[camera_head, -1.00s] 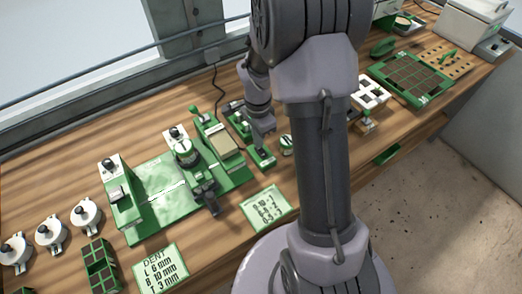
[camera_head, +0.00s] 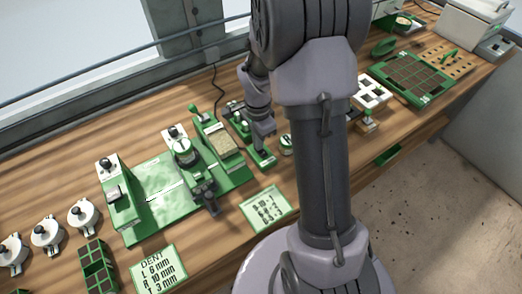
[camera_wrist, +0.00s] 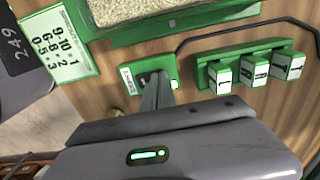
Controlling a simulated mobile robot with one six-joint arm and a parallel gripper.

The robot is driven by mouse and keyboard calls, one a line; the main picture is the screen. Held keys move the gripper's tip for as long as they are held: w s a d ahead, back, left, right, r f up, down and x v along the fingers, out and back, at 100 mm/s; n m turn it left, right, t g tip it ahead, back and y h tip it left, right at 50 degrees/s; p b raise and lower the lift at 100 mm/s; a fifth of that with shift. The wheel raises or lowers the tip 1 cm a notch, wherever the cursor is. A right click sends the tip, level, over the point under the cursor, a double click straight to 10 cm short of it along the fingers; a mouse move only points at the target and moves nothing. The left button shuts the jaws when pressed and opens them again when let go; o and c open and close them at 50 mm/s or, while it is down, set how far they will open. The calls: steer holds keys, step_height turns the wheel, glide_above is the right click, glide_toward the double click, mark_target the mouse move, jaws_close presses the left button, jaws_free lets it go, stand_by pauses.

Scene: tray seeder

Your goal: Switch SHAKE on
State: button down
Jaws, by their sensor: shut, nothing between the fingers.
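A small green switch box (camera_wrist: 140,68) with a white label and a dark slot lies on the wooden bench in the wrist view. The label is too small to read surely. A small bright whitish-green spot (camera_wrist: 174,85) is at its right end. My gripper (camera_wrist: 155,82) is shut and empty, its fingertips over the dark slot. The fingers hide part of the box, and I cannot tell contact or the switch position. In the head view the box (camera_head: 263,161) is just below my gripper (camera_head: 262,146).
A green unit with three white-faced blocks (camera_wrist: 256,68) stands right of the box in the wrist view. A green-rimmed seed tray (camera_wrist: 195,19) is above it. A printed card (camera_head: 265,207) lies in front. A dark cable crosses the bench.

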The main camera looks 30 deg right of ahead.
step_height(320, 180, up, 7)
steer(key=p, duration=0.5)
stand_by(0.3)
steer(key=s+a+r+n+t+b, duration=0.2)
steer(key=s+a+r+n+b, duration=0.15)
steer(key=a+r, duration=0.4)
steer(key=s+a+r+n+t+y+b, duration=0.1)
steer(key=s+a+r+n+t, duration=0.1)
steer(key=s, duration=0.5)
steer(key=s+a+r+n+t+y+b, duration=0.1)
steer(key=s+a+r+n, duration=0.4)
steer(key=s+a+n, duration=0.1)
steer(key=shift+s+a+r+n+t+b, duration=0.3)
steer(key=shift+s+a+n+t, duration=0.1)
steer(key=shift+n, duration=0.45)
